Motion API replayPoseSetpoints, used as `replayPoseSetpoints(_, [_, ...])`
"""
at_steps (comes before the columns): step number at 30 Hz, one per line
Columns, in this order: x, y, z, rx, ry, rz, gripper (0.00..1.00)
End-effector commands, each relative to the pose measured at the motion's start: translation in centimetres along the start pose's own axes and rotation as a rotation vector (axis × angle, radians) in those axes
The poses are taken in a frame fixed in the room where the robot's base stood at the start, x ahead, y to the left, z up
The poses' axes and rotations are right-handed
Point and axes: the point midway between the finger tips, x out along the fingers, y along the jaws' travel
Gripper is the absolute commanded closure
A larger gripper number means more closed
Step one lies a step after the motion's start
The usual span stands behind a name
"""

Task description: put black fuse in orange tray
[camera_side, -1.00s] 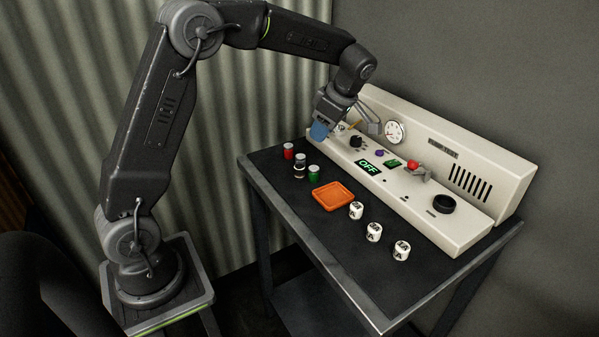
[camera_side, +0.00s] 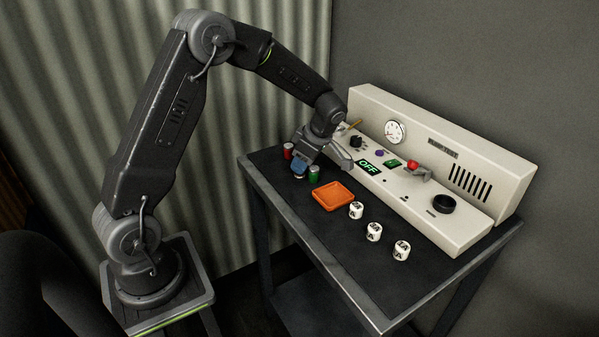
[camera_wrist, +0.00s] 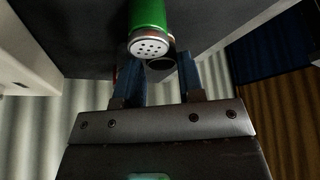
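My gripper (camera_side: 300,168) is low over the row of fuses at the table's back left. In the wrist view its blue fingers (camera_wrist: 160,75) stand apart. The black fuse (camera_wrist: 160,65) shows between or just beyond them, partly behind the green fuse; I cannot tell whether the fingers touch it. In the side view the fingers hide most of the black fuse. The orange tray (camera_side: 333,197) lies flat and empty on the table, right of and in front of the gripper.
The green fuse (camera_side: 314,174) stands close to the right of my gripper, and the red fuse (camera_side: 288,151) close to its left. Several white printed blocks (camera_side: 374,232) stand right of the tray.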

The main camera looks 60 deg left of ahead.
Motion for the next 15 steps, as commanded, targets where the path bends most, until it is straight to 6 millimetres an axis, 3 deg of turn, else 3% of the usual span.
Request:
replayPoseSetpoints(1, [1.28, -0.26, 0.04, 0.006, 0.005, -0.014, 0.63])
replayPoseSetpoints(3, [1.86, -0.27, 0.03, 0.006, 0.005, -0.013, 0.63])
replayPoseSetpoints(11, [2.11, -0.22, 0.04, 0.005, 0.003, -0.01, 0.63])
replayPoseSetpoints(15, [2.07, -0.21, 0.05, 0.005, 0.003, -0.009, 0.74])
